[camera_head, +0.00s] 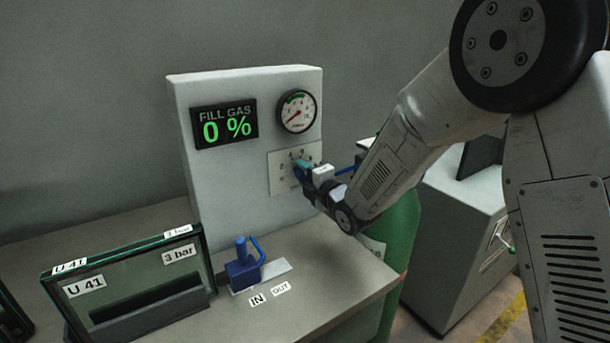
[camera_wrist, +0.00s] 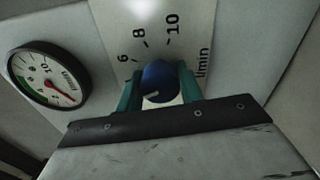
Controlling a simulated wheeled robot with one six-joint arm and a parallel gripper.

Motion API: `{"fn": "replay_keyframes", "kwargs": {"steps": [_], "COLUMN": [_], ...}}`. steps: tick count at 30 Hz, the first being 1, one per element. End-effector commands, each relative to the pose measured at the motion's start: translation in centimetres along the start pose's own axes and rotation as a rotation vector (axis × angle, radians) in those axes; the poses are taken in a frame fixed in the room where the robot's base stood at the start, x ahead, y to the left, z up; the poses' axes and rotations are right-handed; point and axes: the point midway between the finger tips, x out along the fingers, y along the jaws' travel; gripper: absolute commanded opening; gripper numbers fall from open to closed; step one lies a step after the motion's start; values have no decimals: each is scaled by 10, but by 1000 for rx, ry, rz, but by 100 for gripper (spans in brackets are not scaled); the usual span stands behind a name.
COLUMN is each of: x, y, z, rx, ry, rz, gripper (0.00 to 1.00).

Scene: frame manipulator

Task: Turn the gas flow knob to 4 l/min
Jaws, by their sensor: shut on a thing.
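The blue gas flow knob (camera_wrist: 160,76) sits on a pale scale plate (camera_wrist: 142,28) marked 6, 8, 10 and l/min in the wrist view. My gripper (camera_wrist: 159,83) has one teal finger on each side of the knob and is shut on it. A small white mark shows low on the knob's face; which number it points to cannot be told. The lower numbers are hidden behind my gripper. In the head view my gripper (camera_head: 304,167) is at the scale plate (camera_head: 280,178) on the front of the white panel (camera_head: 228,180), mostly covering the knob.
A FILL GAS display (camera_head: 225,124) reads 0 %. A round gauge (camera_head: 297,111) is above the knob. A blue valve (camera_head: 242,268) stands on the bench (camera_head: 345,285) near IN and OUT labels, beside a dark U 41 frame (camera_head: 130,283). A green cylinder (camera_head: 403,235) stands right.

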Motion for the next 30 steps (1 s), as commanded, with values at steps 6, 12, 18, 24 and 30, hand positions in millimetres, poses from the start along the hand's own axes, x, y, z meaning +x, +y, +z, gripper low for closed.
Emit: {"fn": "replay_keyframes", "kwargs": {"steps": [6,12,18,24,30], "x": [0,-1,0,-1,-24], "y": [-1,-1,-1,-1,0], "z": [-1,-1,0,0,0], "rx": [-9,-8,-8,-8,-8], "ry": [1,1,1,0,0], "rz": [-3,-3,-2,-1,-2], "gripper": [14,14,59,59,59]}}
